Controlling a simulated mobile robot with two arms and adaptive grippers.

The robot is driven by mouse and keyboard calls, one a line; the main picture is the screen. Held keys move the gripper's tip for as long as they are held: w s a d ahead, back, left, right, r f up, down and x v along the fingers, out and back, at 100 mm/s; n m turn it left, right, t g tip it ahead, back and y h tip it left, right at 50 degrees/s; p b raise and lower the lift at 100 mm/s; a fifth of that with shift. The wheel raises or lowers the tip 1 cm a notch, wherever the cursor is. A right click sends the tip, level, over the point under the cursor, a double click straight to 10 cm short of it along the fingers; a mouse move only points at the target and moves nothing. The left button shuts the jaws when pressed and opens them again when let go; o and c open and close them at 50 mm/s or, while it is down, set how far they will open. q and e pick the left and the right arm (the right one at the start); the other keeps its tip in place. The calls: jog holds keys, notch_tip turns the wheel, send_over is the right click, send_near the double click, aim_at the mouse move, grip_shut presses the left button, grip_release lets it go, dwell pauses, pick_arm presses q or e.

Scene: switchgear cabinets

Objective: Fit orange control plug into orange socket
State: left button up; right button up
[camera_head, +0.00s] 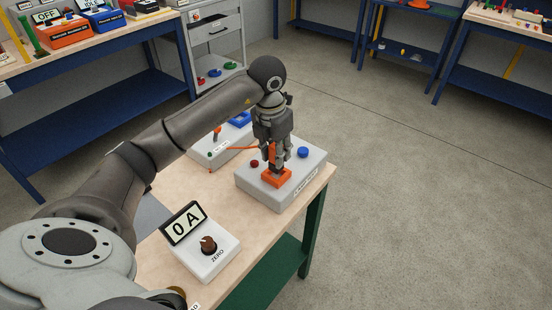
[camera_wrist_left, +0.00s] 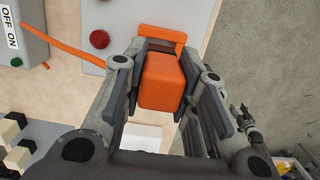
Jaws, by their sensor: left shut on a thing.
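The orange control plug (camera_wrist_left: 162,80) is an orange block held between the fingers of my left gripper (camera_wrist_left: 157,92). In the head view the left gripper (camera_head: 276,162) points down, shut on the plug (camera_head: 271,152), over the orange socket (camera_head: 277,179). The socket sits on a grey box (camera_head: 290,193) near the table's right edge. In the wrist view part of the socket (camera_wrist_left: 166,36) shows just past the plug. The fingers hide the plug's lower end, so I cannot tell whether it is in the socket or just above it. My right gripper is out of view.
An orange cable (camera_head: 240,148) runs left from the plug towards another grey box (camera_head: 222,150). A red button (camera_head: 255,163) and a blue button (camera_head: 303,152) flank the socket. A 0 A meter box (camera_head: 208,245) stands nearer. Benches line the back.

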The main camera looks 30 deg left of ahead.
pick_arm(q)
notch_tip(320, 180, down, 2)
jog(key=shift+f+p, duration=0.15)
jog(key=shift+p, duration=0.45)
jog(key=shift+f, duration=0.45)
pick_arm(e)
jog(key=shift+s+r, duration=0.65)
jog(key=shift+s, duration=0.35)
pick_arm(q)
jog(key=shift+f, duration=0.1)
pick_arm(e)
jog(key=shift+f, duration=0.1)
pick_arm(q)
jog(key=o, duration=0.6)
jog(key=shift+f, duration=0.1)
jog(key=o, duration=0.5)
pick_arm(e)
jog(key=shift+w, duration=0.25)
